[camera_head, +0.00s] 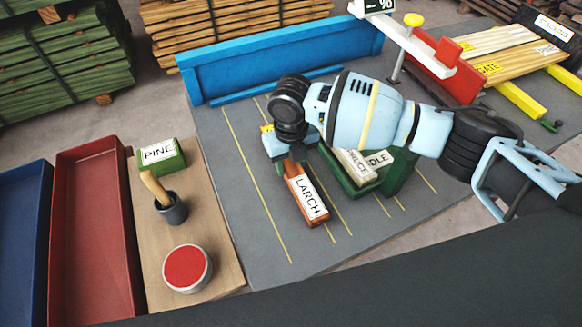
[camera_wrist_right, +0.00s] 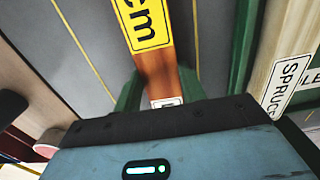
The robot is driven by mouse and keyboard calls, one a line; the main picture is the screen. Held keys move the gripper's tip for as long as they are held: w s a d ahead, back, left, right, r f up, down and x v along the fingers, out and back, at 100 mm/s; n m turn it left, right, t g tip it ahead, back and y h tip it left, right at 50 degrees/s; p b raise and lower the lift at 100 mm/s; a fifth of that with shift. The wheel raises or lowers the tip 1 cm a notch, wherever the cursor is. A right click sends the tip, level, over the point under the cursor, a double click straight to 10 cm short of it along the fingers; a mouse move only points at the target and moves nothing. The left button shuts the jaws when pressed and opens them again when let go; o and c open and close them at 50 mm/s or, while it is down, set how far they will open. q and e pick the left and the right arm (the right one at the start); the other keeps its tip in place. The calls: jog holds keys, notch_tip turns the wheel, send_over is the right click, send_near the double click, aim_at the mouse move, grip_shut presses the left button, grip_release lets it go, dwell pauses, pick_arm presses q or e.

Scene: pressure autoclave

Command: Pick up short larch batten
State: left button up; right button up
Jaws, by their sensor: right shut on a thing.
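The short larch batten (camera_head: 307,196) is reddish brown with a white LARCH label, over the grey striped mat (camera_head: 268,225). I cannot tell whether the batten touches the mat. My left gripper is not in view.
Right of the batten, a green holder (camera_head: 398,172) carries pale battens, one labelled SPRUCE (camera_head: 355,163). A green PINE block (camera_head: 161,155), a dark cup (camera_head: 172,209) and a red-topped round tin (camera_head: 187,269) stand at left. A blue trough (camera_head: 280,58) lies behind.

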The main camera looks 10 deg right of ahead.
aim_at(291, 166)
jog(key=shift+r, duration=0.15)
jog(key=shift+r, duration=0.55)
notch_tip(291, 166, up, 2)
jog(key=shift+r, duration=0.2)
jog(key=s, duration=1)
jog(key=s+r+p, duration=0.1)
jog(key=s, duration=0.5)
jog(key=shift+d+r, duration=0.1)
jog(key=shift+d, duration=0.25)
